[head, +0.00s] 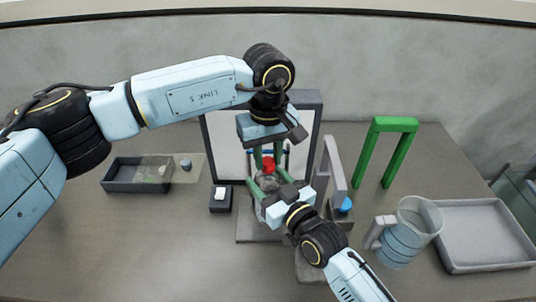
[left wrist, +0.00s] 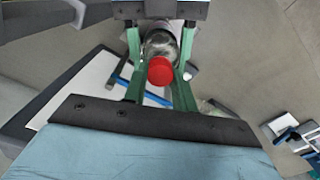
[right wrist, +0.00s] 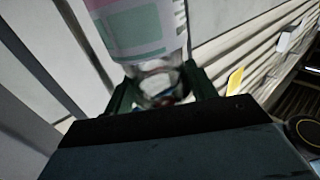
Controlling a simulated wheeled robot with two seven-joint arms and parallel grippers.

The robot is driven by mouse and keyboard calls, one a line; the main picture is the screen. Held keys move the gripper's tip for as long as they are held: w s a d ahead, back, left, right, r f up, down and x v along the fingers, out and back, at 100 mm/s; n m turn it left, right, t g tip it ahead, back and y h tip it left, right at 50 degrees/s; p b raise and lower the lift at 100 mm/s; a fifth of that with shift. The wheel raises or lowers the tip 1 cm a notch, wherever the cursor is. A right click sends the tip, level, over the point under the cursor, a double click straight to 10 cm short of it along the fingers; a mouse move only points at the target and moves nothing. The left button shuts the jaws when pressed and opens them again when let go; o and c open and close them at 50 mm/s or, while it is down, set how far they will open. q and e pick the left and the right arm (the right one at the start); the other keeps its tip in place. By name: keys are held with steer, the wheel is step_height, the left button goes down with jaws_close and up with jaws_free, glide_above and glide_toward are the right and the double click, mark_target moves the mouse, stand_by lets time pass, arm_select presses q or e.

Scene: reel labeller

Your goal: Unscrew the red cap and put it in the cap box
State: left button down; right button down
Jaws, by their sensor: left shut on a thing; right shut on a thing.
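The red cap (head: 268,164) sits atop a clear bottle (head: 268,183) in front of a white panel. My left gripper (head: 268,158) reaches down from above, its green fingers shut on the cap. In the left wrist view the red cap (left wrist: 160,70) shows between the fingers with the bottle (left wrist: 160,42) behind it. My right gripper (head: 268,188) comes from the front and is shut on the bottle. In the right wrist view the bottle (right wrist: 145,30) carries a pink and green label. I cannot tell whether the cap is loose. No box is clearly marked as the cap box.
A dark open box (head: 122,186) stands at the left, beside a pale mat with a small grey-blue piece (head: 186,165). A small black block (head: 220,206) sits near the panel. A green arch (head: 395,124), a jug (head: 405,240) and a grey tray (head: 500,264) stand right.

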arm_select(q)
steer(key=n, duration=0.9)
steer(key=shift+n, duration=0.3)
steer(key=n, duration=0.3)
steer(key=shift+n, duration=0.4)
steer(key=n, duration=0.3)
steer(key=shift+n, duration=0.4)
steer(key=n, duration=0.3)
steer(key=shift+n, duration=0.3)
steer(key=n, duration=0.5)
steer(key=shift+n, duration=0.3)
steer(key=n, duration=0.5)
steer(key=shift+r+n, duration=0.1)
steer(key=shift+n, duration=0.2)
steer(key=n, duration=0.3)
steer(key=shift+n, duration=0.4)
steer(key=n, duration=0.5)
steer(key=shift+n, duration=0.3)
steer(key=n, duration=0.4)
steer(key=shift+r, duration=0.25)
